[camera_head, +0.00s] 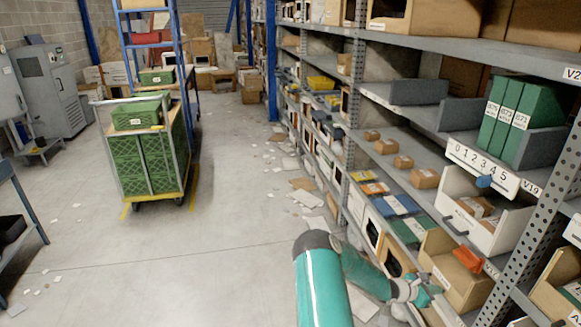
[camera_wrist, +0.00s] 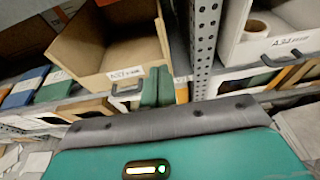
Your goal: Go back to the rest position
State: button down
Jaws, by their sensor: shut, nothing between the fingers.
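My gripper (camera_head: 432,292) is at the lower right in the head view, at the end of my teal arm, in front of the lower shelves. In the wrist view its two green fingers (camera_wrist: 157,87) are together, shut with nothing between them. They point at the front of an open cardboard bin (camera_wrist: 113,50) with a white label and a dark handle. I cannot tell whether the fingertips touch the bin. The arm reaches out to the right, toward the rack.
A grey rack (camera_head: 352,150) with bins and boxes runs along the right. A perforated upright (camera_wrist: 204,40) stands close right of my fingers. A cart with green crates (camera_head: 140,155) stands left in the aisle. Papers (camera_head: 306,198) litter the floor by the rack; the middle floor is clear.

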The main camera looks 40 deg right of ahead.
jog(key=w+a+r+m+t+y, duration=0.25)
jog(key=w+a+r+m, duration=0.45)
jog(key=a+r, duration=0.65)
jog(key=w+a+r+m+t+y, duration=0.2)
jog(key=w+a+r+m+y, duration=0.25)
jog(key=w+a+r, duration=0.85)
jog(key=s+a+r+m+t+y, duration=0.1)
jog(key=s+a+r, duration=0.15)
jog(key=a, duration=0.55)
jog(key=s+a+r+t+y, duration=0.1)
jog(key=a+r+t, duration=0.15)
jog(key=a, duration=0.45)
jog(key=s+a+r+m+t+y, duration=0.1)
jog(key=s+a+r, duration=0.15)
jog(key=a, duration=0.55)
jog(key=s+a+r+t+y, duration=0.1)
jog(key=s+a+r, duration=0.1)
jog(key=a, duration=0.5)
jog(key=s+a+r+t+y, duration=0.1)
jog(key=s+a+r+y, duration=0.1)
jog(key=s+a, duration=0.3)
jog(key=a, duration=0.3)
jog(key=shift+a+r, duration=0.25)
jog(key=shift+r, duration=0.15)
jog(key=shift+s+d, duration=0.1)
jog(key=shift+d, duration=0.05)
